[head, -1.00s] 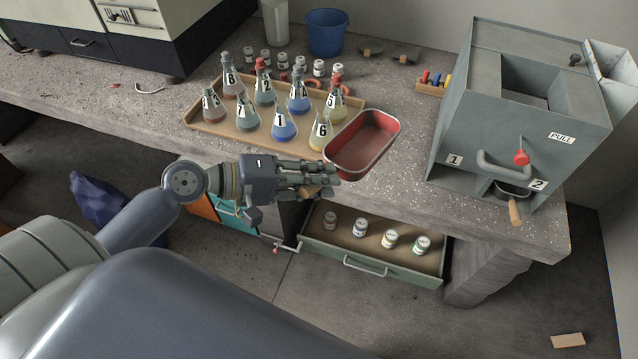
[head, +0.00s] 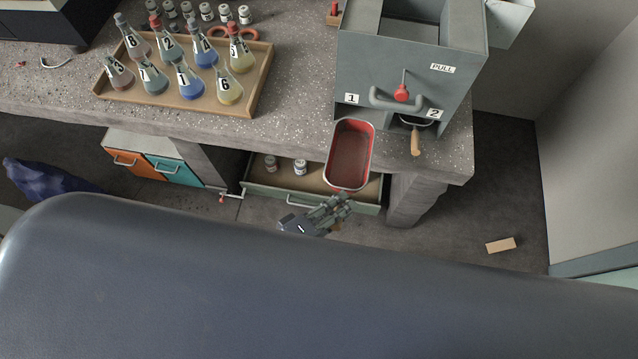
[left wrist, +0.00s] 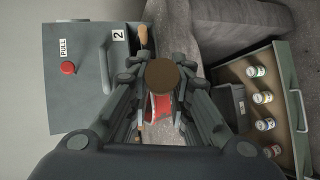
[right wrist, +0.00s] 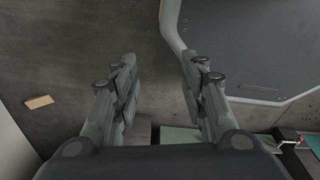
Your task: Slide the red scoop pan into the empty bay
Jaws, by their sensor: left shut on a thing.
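The red scoop pan (head: 350,155) is held out in front of the bench edge, its far end close to the grey cabinet (head: 385,60) below label 1. My left gripper (head: 340,203) is shut on its handle at the near end. In the left wrist view the round brown handle end (left wrist: 162,74) sits between the fingers, with red pan (left wrist: 158,106) beyond. The bay under label 1 is mostly hidden by the pan. A dark scoop with a wooden handle (head: 416,141) sits in the bay under label 2. My right gripper (right wrist: 160,82) is open and empty.
A grey bar handle with a red knob (head: 401,93) projects from the cabinet front above the bays. A wooden tray (head: 262,72) of numbered flasks stands to the left. An open drawer (head: 325,197) with small jars lies below the pan. Floor at the right is mostly clear.

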